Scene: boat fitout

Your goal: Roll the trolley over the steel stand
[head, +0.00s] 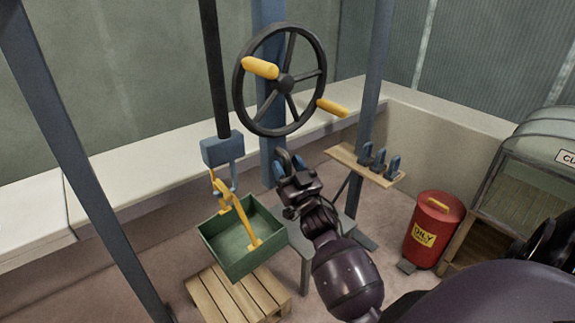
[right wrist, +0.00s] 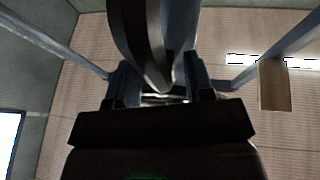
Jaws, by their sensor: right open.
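The trolley itself does not show in the head view. A black hoist pole (head: 214,70) drops from above the frame to a blue block (head: 222,149). A yellow sling (head: 233,205) runs from its hook into a green crate (head: 232,266). The steel stand (head: 306,262), a grey table, is right of the crate, partly hidden by my right arm. A black handwheel (head: 319,76) with two yellow grips is above my right gripper (head: 291,160). That gripper is open; its fingers flank the lower rim (right wrist: 142,40) in the right wrist view. I cannot tell whether they touch.
A wooden pallet (head: 238,298) is under the crate; I cannot tell whether they touch. A wooden shelf with blue shackles (head: 345,158) is right of the wheel. A red bin (head: 432,232) and a glass-fronted cabinet (head: 525,180) stand at right. Blue posts (head: 75,150) frame the area.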

